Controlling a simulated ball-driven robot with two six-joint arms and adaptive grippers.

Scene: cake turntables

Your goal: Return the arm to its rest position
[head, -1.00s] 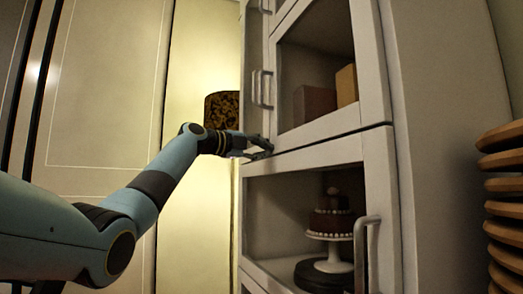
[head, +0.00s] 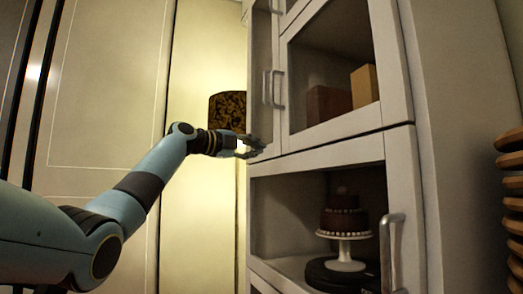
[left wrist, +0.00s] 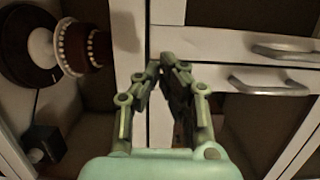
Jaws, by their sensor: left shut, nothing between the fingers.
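My left arm reaches in from the left in the head view. Its gripper (head: 256,147) is shut and empty, in front of the cabinet's left side, level with the frame between the upper and lower compartments. Whether it touches the cabinet is hard to tell. In the left wrist view the fingertips (left wrist: 170,63) come together with nothing between them. The chocolate cake (head: 343,215) stands on a white stand (head: 343,240) in the lower compartment, below and to the right of the gripper. The cake also shows sideways in the left wrist view (left wrist: 80,46). My right gripper is out of view.
The white cabinet (head: 440,150) has glass-fronted compartments with metal handles (head: 391,250). Boxes (head: 364,86) sit in the upper one. A patterned lampshade (head: 228,111) is behind my arm. Stacked wooden discs (head: 512,183) stand at the right edge. Free room lies left of the cabinet.

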